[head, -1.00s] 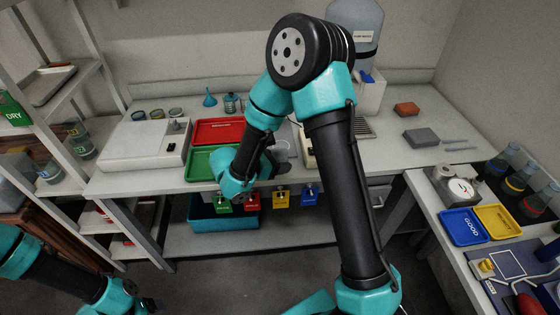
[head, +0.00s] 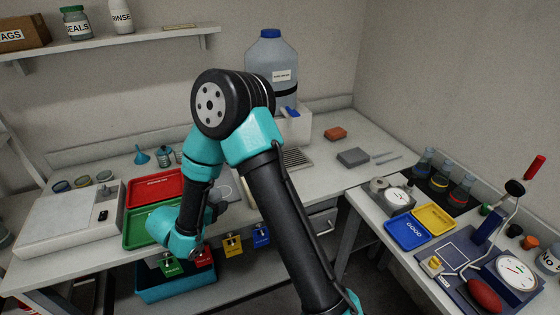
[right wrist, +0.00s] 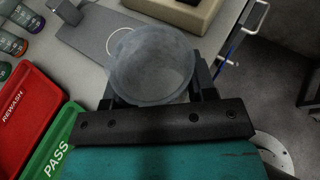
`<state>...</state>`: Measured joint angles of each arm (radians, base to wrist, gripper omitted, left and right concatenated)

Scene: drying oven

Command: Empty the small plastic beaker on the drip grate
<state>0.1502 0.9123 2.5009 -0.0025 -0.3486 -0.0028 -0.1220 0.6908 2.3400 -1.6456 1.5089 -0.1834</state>
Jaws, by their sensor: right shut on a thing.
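The small translucent plastic beaker (right wrist: 152,66) is between the two black fingers of my right gripper (right wrist: 155,82) in the right wrist view. The gripper is shut on it, and I look into its open mouth; whether it holds liquid I cannot tell. In the head view my right gripper (head: 215,208) is over the bench's front part, right of the green tray, and the beaker is mostly hidden behind the arm. The drip grate (head: 297,157) lies on the bench to the right, in front of the large water container (head: 271,75). My left gripper is out of view.
A red tray (head: 155,187) and a green tray (head: 140,234) lie left of my right gripper. Coloured padlocks (head: 232,243) hang along the bench front. A grey block (head: 353,157) and an orange block (head: 336,133) lie right of the grate, with bare bench around them.

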